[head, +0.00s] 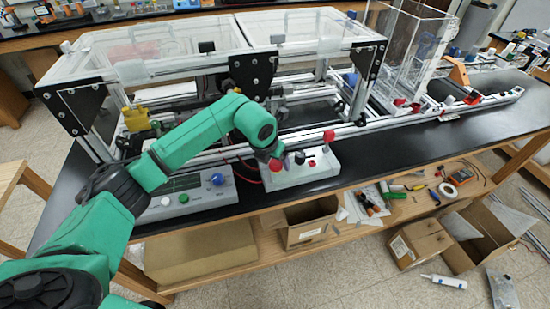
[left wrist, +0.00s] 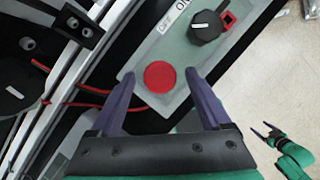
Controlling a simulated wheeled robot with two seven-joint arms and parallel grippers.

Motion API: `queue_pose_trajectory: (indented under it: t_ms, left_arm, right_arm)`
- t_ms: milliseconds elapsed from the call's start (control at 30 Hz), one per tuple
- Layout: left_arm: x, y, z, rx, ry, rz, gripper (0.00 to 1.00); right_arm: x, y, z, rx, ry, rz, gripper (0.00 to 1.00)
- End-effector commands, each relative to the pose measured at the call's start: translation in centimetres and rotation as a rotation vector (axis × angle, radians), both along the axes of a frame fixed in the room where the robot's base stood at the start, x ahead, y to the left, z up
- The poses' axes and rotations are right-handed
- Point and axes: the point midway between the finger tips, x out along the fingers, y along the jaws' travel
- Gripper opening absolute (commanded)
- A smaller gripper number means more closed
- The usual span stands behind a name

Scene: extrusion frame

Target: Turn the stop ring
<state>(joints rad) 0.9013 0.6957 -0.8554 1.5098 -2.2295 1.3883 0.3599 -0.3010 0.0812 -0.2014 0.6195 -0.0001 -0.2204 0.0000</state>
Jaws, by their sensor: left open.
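The stop ring is a red round cap (left wrist: 160,77) on a pale grey-green control box (left wrist: 178,50) in the left wrist view. In the head view its red (head: 275,165) shows at the box's left end, partly behind my gripper. My left gripper (left wrist: 159,74) is open, with one purple finger on each side of the red cap. Both fingers look apart from it; whether they touch it cannot be told for certain. In the head view the left gripper (head: 270,153) is small and mostly hidden by its wrist. My right gripper (left wrist: 265,131) shows small at the right of the left wrist view, its fingers apart.
The box also carries a black knob (left wrist: 206,27) and a red switch (head: 329,135). A panel with a blue knob (head: 217,179) stands left of it. The extrusion frame (head: 255,68) rises behind. A red cable (left wrist: 75,89) runs beside the box. Open cartons (head: 305,220) are below.

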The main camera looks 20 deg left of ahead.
Motion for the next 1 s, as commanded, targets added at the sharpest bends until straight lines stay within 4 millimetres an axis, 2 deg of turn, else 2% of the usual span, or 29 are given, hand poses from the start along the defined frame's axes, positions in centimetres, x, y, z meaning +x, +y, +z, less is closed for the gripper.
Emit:
queue_pose_trajectory:
  t_ms: [100, 133, 267, 300, 333, 667, 1000]
  left_arm:
    - [0.0, 0.0, 0.0, 0.0, 0.0, 0.0, 0.81]
    - [0.0, 0.0, 0.0, 0.0, 0.0, 0.0, 0.73]
    - [0.0, 0.0, 0.0, -0.001, 0.0, 0.0, 0.23]
    - [0.0, 0.0, 0.0, -0.001, 0.0, 0.0, 0.08]
    - [0.0, 0.0, 0.0, -0.001, 0.0, 0.0, 0.0]
    - [0.0, 0.0, -0.1, -0.001, -0.001, -0.035, 0.0]
    - [0.1, 0.2, -0.4, -0.001, -0.001, -0.232, 0.0]
  right_arm:
    - [0.0, 0.1, 0.0, 0.001, -0.001, 0.0, 0.8]
    - [0.0, 0.1, 0.0, 0.001, -0.001, -0.001, 0.8]
    - [0.1, 0.2, -0.1, 0.002, -0.002, -0.001, 0.8]
    - [0.1, 0.2, -0.1, 0.003, -0.002, -0.002, 0.8]
    - [0.1, 0.2, -0.1, 0.004, -0.001, -0.002, 0.8]
    - [0.1, 0.2, -0.7, 0.003, -0.002, -0.003, 0.8]
    - [0.2, 0.2, -3.7, 0.002, -0.004, -0.003, 0.8]
